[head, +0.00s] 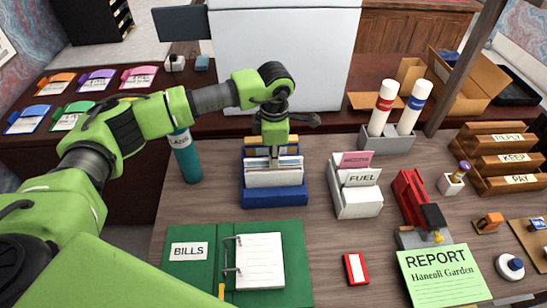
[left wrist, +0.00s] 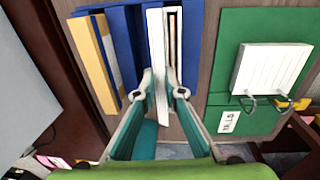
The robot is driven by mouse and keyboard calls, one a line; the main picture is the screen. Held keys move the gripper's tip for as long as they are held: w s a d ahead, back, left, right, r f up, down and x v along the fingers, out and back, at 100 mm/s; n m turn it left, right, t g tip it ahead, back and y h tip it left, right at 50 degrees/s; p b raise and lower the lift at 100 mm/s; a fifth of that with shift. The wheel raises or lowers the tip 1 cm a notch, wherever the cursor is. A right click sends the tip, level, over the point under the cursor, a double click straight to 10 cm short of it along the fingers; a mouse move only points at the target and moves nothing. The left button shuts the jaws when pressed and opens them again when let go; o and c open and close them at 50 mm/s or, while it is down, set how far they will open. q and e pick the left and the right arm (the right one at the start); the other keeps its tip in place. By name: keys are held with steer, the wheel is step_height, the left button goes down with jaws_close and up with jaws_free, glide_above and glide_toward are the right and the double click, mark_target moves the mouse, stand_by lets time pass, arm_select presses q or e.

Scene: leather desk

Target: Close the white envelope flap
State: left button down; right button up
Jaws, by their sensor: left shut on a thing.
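My left gripper (head: 274,160) reaches down over the blue holder (head: 275,199) on the desk. In the left wrist view its two fingertips (left wrist: 163,92) are shut on a thin white envelope (left wrist: 157,50), one on each side. The envelope stands upright among other paper pieces in the holder, which also shows in the left wrist view (left wrist: 128,35). I cannot make out the envelope's flap. In the head view the gripper hides part of the row of papers. My right gripper is not in view.
A teal bottle (head: 186,158) stands left of the holder, and a white FUEL box (head: 358,200) stands to its right. A green BILLS binder (head: 190,280) lies in front. A red stapler-like tool (head: 409,195) and a REPORT sheet (head: 440,285) are further right.

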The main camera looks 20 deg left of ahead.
arm_select(q)
steer(key=t+b, duration=0.1)
steer(key=b, duration=0.1)
steer(key=t+y+b, duration=0.1)
steer(key=b, duration=0.1)
steer(key=shift+s+d+f, duration=0.2)
steer(key=shift+s+f, duration=0.1)
steer(key=shift+s, duration=0.1)
steer(key=shift+r+t+b, duration=0.2)
steer(key=shift+t+b, duration=0.25)
steer(key=shift+t, duration=0.05)
steer(key=shift+s+r, duration=0.1)
steer(key=shift+r, duration=0.05)
steer(key=c, duration=2.1)
jaws_free()
